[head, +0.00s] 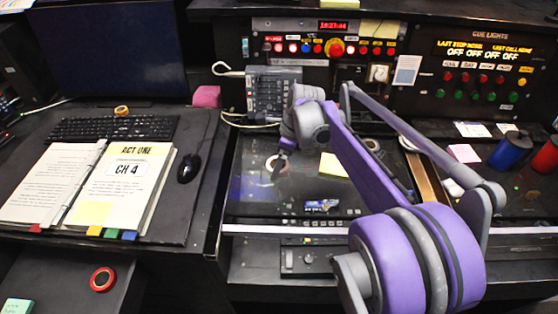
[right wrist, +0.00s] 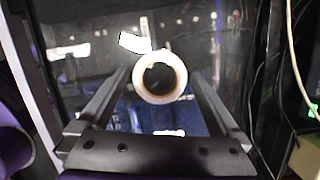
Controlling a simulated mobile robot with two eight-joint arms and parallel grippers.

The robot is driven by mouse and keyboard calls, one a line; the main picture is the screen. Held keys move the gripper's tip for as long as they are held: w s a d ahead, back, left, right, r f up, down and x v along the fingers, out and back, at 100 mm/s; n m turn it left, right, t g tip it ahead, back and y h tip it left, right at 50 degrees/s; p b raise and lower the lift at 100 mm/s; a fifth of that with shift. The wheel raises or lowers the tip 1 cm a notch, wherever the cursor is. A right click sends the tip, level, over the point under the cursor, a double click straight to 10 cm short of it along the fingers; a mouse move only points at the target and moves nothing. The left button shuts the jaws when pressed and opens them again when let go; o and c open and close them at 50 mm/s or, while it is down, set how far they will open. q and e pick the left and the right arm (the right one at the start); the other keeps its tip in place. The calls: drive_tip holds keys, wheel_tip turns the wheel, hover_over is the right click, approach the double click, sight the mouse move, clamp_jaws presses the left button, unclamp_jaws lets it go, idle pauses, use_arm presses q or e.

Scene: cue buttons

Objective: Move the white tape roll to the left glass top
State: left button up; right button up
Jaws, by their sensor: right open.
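The white tape roll (right wrist: 160,98) lies on a dark glossy surface in the right wrist view, with its hole facing the camera. My right gripper (right wrist: 160,105) is open, with one finger on each side of the roll and visible gaps between them. In the head view my right gripper (head: 278,172) is low over the dark glass top (head: 248,192) left of a yellow note. The roll (head: 269,163) shows there partly behind the gripper. I cannot tell how far above the glass the fingertips are. My left gripper is not in view.
A button box (head: 270,92) with cables stands behind. An open binder (head: 105,185), keyboard (head: 115,128) and mouse (head: 188,168) occupy the left desk.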

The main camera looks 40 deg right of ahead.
drive_tip(key=shift+r, duration=0.25)
drive_tip(key=p+v, duration=0.1)
drive_tip(key=v, duration=1.1)
drive_tip(key=shift+f, duration=0.15)
